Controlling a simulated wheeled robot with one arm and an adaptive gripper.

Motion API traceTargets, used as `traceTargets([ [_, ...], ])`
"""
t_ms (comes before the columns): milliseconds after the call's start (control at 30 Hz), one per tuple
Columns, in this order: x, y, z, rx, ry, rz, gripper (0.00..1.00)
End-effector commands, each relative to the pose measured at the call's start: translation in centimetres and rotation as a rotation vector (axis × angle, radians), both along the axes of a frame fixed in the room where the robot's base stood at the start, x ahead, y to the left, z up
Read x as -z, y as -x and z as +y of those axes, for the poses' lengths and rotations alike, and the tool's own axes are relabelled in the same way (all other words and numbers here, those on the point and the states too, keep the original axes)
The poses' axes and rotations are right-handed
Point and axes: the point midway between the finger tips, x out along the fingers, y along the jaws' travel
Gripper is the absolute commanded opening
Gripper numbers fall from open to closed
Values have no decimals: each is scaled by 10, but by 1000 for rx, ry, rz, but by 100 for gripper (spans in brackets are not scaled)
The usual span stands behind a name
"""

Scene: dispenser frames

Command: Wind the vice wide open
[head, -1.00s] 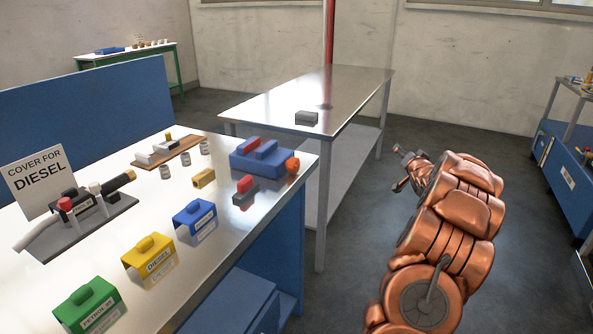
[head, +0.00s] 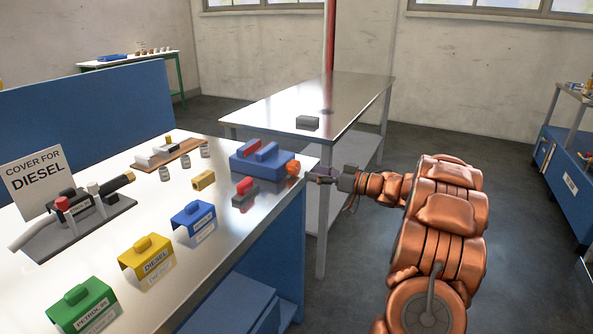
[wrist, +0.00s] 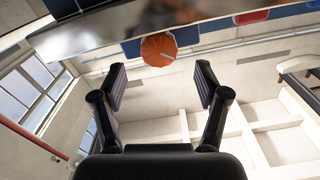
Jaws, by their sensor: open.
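The blue vice (head: 258,160) sits at the right end of the steel-topped bench, with a red piece (head: 248,146) at its back jaw. Its orange knob (head: 292,168) faces right, at the bench's right edge. My gripper (head: 312,176) is just right of the knob, pointing left at it. In the wrist view the knob (wrist: 158,49) lies ahead, centred between the two spread fingers of my gripper (wrist: 160,88) and beyond their tips. The fingers are open with nothing between them. I cannot tell exactly how far apart the vice jaws are.
A red and grey block (head: 245,191) and a brass block (head: 203,180) lie near the vice. Blue (head: 194,217), yellow (head: 147,257) and green (head: 83,305) covers stand along the front. A second steel table (head: 270,112) stands behind, bearing a grey block (head: 307,122).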

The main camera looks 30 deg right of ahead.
Motion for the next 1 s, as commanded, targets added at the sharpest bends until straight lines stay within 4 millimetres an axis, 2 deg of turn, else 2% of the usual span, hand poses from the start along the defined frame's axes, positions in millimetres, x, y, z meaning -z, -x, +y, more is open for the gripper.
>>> traceTargets([
  [200, 1, -27, 17, 1, 1, 1, 74],
  [400, 0, -45, 27, 1, 0, -1, 74],
  [600, 0, -53, 31, 2, -1, -1, 74],
  [867, 0, -53, 31, 3, 0, 0, 74],
  [1000, 0, -53, 31, 3, 0, 0, 59],
])
